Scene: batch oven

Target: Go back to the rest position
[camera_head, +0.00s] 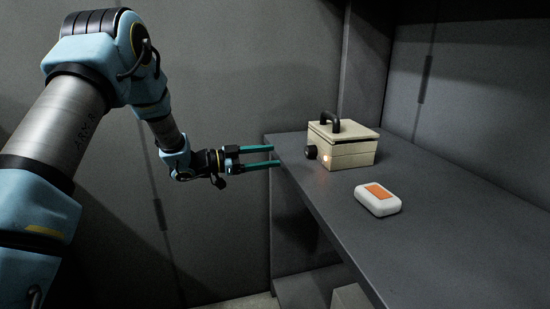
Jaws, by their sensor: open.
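My gripper (277,156) is at the end of my arm, left of the bench, with its two teal fingers apart and pointing right. Nothing shows between the fingers. The fingertips are close to the bench's left edge, in front of the beige box-shaped oven (350,155) in the picture, and apart from it. The oven has a lid with a black handle (330,121) on top, and the lid looks shut or nearly so. A dark knob (310,152) and a small glowing light (326,158) are on its front.
A white rounded case with an orange top (378,199) lies on the dark bench (420,225), right of and nearer than the oven. Grey walls (230,80) stand behind and at the right. The space left of the bench below my gripper is free.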

